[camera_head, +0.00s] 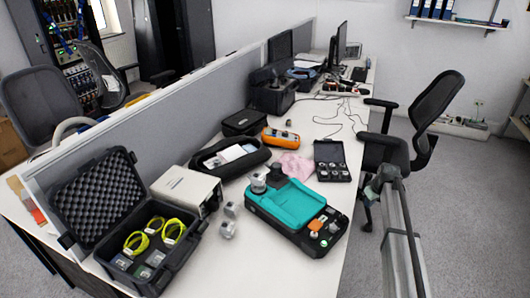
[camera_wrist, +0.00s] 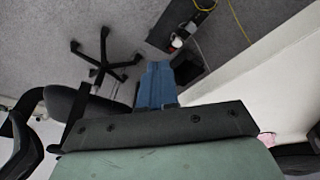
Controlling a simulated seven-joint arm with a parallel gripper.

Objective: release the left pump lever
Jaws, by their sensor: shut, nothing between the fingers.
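My gripper (camera_wrist: 157,85) shows in the wrist view as blue fingers shut together, with nothing between them. It points over the grey floor, past the edge of the white table. In the head view, part of my arm stands at the right, off the table's right edge and apart from the teal device.
An open black foam case (camera_head: 90,190) holds several yellow-green rings at the left. A white box (camera_head: 187,187), small grey blocks (camera_head: 228,229), an orange meter (camera_head: 281,137) and a black case (camera_head: 331,161) surround the device. A black chair (camera_head: 437,105) stands right of the table.

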